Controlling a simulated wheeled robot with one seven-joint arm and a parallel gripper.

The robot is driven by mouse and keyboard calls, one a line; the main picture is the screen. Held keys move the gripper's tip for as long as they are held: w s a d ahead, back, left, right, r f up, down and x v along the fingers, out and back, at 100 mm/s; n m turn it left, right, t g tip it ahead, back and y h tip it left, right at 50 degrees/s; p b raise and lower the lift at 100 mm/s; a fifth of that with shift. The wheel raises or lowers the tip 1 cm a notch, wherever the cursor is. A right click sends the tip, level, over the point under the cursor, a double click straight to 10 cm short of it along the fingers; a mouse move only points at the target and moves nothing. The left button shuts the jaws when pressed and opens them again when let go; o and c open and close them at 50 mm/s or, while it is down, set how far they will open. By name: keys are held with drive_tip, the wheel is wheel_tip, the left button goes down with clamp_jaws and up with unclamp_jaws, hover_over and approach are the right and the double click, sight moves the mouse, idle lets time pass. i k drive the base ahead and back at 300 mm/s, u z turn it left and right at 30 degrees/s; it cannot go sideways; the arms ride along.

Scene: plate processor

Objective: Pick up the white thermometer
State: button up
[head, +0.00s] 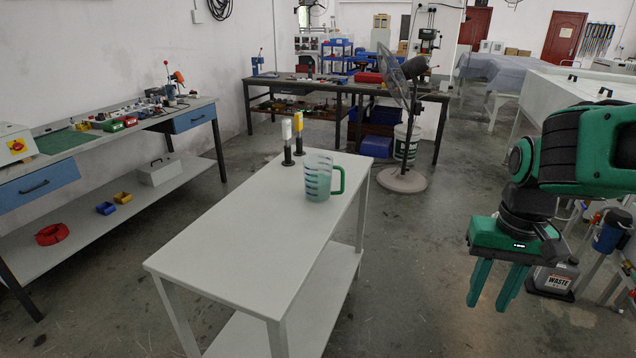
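The white thermometer (287,138) stands upright at the far end of the white table (235,243), its lower part black. A yellow one of like shape (300,130) stands close beside it on the right. A clear measuring jug (318,178) with a green handle stands on the table nearer to me, just right of the two. My gripper (494,302) hangs at the right, well clear of the table, fingers pointing down. Its two green fingers are apart, with nothing seen between them.
A pedestal fan (406,181) stands behind the table's far right corner. A cluttered workbench (60,161) runs along the left wall, another bench (343,87) at the back. The table's near half is clear. Floor lies open between table and arm.

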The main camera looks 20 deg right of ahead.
sight(288, 122)
drive_tip(key=u, duration=1.65)
drive_tip(key=i, duration=4.55)
